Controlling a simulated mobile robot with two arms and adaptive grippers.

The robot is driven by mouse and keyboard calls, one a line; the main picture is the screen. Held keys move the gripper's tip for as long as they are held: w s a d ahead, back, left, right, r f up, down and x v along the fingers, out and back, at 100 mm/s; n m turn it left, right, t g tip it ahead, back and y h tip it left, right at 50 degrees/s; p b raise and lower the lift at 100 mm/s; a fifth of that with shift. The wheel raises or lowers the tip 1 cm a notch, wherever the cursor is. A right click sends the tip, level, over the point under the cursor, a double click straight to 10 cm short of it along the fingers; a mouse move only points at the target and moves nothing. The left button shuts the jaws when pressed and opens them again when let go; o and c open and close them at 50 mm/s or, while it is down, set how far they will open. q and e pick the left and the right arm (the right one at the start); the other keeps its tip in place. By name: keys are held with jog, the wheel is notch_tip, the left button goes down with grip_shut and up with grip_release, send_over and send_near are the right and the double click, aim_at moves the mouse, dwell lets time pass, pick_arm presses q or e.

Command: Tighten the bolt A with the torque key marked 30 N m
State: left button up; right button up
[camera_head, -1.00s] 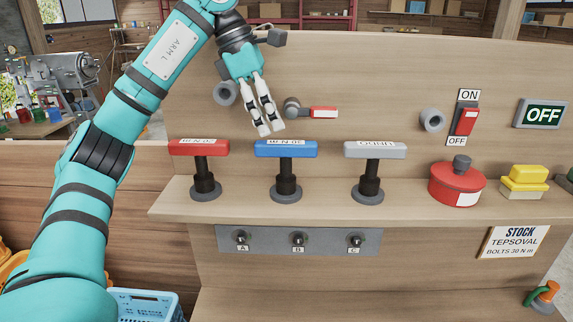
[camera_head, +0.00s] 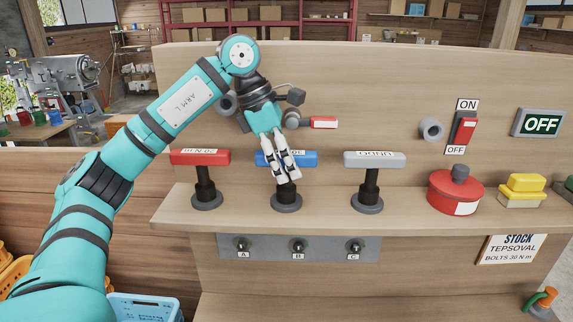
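The blue torque key (camera_head: 309,160) stands upright on the bench shelf, in the middle of three T-shaped keys. Its label is upside down and partly covered by my fingers. The red key (camera_head: 200,157) stands to its left and the grey key (camera_head: 374,160), with an upside-down UNDO label, to its right. My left gripper (camera_head: 287,178) is in front of the blue key's handle, fingers pointing down, with a gap between them. I cannot tell whether it touches the key. Bolt A (camera_head: 241,244) is at the left of the grey plate (camera_head: 270,250) below. My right gripper is not in view.
Bolts B (camera_head: 298,245) and C (camera_head: 355,245) share the plate. A red round container (camera_head: 452,197) and a yellow block (camera_head: 524,186) stand right on the shelf (camera_head: 330,215). A red switch (camera_head: 466,127) and an OFF sign (camera_head: 537,122) are on the back panel.

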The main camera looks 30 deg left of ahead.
pick_arm(q)
grip_shut()
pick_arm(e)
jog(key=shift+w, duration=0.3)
pick_arm(q)
jog(key=shift+r, duration=0.15)
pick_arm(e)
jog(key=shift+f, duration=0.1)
